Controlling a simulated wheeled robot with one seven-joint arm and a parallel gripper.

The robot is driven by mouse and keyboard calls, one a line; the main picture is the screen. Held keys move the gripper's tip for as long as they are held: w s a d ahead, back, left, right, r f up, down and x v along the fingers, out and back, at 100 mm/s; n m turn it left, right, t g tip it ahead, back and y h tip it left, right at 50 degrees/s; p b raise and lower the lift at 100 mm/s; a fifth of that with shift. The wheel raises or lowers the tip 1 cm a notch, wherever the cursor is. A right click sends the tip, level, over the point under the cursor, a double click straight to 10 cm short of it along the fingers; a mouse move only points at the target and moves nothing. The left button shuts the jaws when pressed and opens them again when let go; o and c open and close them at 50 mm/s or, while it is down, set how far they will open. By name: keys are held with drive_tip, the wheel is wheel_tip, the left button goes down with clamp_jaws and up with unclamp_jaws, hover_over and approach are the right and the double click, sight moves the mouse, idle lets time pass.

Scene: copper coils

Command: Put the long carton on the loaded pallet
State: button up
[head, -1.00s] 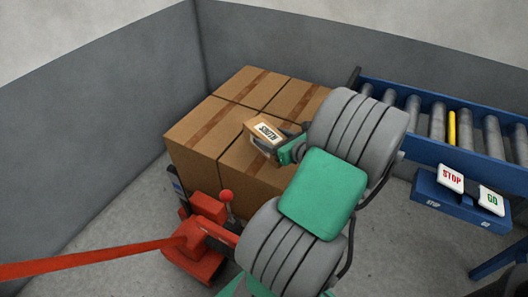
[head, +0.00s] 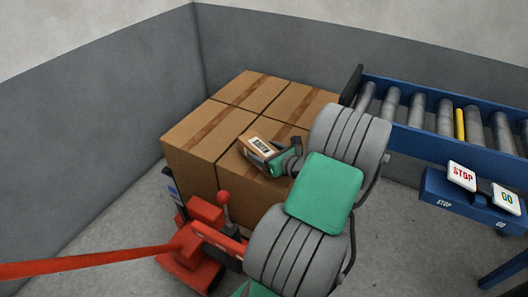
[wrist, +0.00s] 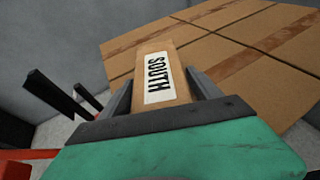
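A small brown carton with a white SOUTH label (head: 259,146) is in my gripper (head: 269,153), over the front part of the big cartons. In the wrist view the carton (wrist: 160,75) lies lengthwise between the two dark fingers (wrist: 160,92), one on each side. The loaded pallet shows as a block of large taped cartons (head: 205,128) in the corner; the pallet base is mostly hidden. I cannot tell whether the small carton touches the tops below it. The far part of the load top looks bare.
A red pallet jack (head: 205,222) stands in front of the load, its red handle reaching left. A blue roller conveyor (head: 440,150) is at the right, with STOP (head: 463,174) and GO (head: 506,198) buttons. Grey walls (head: 90,130) close off the left and back.

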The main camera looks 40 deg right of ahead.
drive_tip(key=shift+o, duration=1.2)
drive_tip(key=shift+r, duration=0.15)
drive_tip(key=p+v, duration=0.4)
drive_tip(key=v, duration=0.8)
drive_tip(key=shift+p, duration=0.4)
drive_tip(key=shift+a+r, duration=0.1)
drive_tip(key=shift+r, duration=0.05)
